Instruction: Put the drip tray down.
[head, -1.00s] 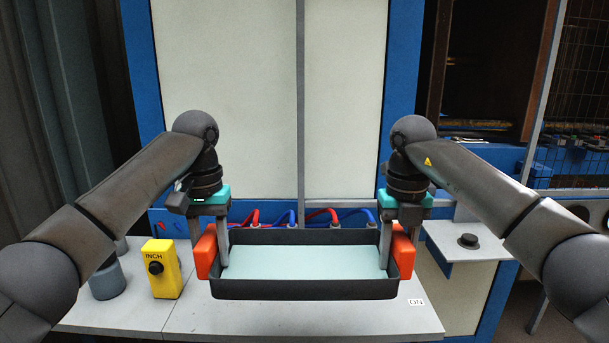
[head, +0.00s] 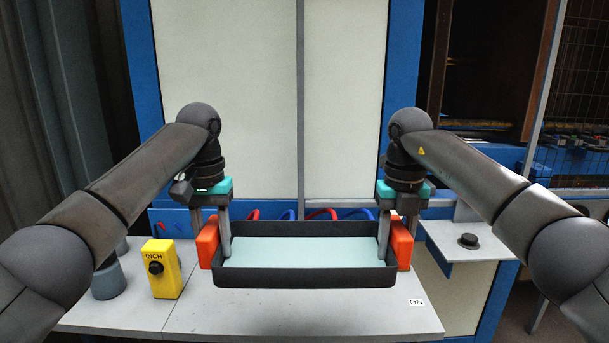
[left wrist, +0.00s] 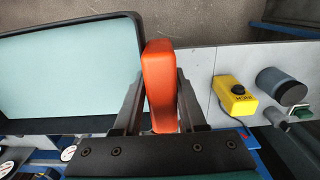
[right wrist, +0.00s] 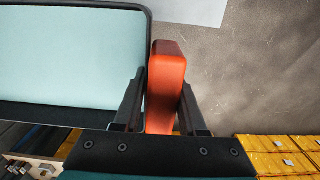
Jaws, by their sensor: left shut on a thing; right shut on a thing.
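The drip tray is a dark rectangular tray (head: 305,279) with a pale blue-green inside and an orange grip at each end. In the head view it hangs level between my grippers, in front of and above the grey bench. My left gripper (head: 211,243) is shut on the left orange grip (head: 207,243), which also shows between its fingers in the left wrist view (left wrist: 160,85). My right gripper (head: 397,243) is shut on the right orange grip (head: 402,245), seen also in the right wrist view (right wrist: 165,85). The tray hides part of the bench.
The grey bench top (head: 250,318) is clear in front. A yellow INCH button box (head: 161,270) and a grey cylinder (head: 107,280) stand left of the tray. Red and blue hoses (head: 322,214) run behind it. A side shelf with a black knob (head: 468,241) is at right.

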